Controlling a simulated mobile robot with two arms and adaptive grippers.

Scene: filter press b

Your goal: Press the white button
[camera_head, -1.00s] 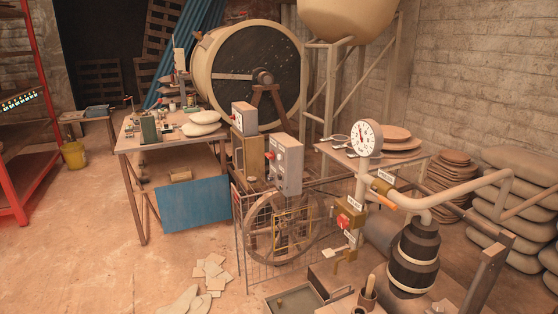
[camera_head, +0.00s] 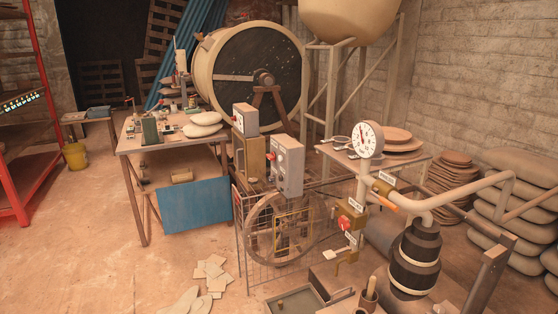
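A grey control box (camera_head: 288,166) stands upright on a post behind the wire guard, with a red knob on its left side and small dark and pale details on its front. A smaller pale box (camera_head: 244,119) with a red part on its face stands behind it, above a tan cabinet. A small box with a red knob (camera_head: 345,224) is fixed to the pipe at right. I cannot make out for certain which small pale spot is the white button. Neither of my grippers shows in the view.
A flywheel (camera_head: 250,232) sits behind a wire guard. A pressure gauge (camera_head: 367,139) and bent pipes (camera_head: 470,190) stand at right. A worktable (camera_head: 150,148) is at left. Floor at the left (camera_head: 80,250) is clear, apart from loose tiles (camera_head: 213,270).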

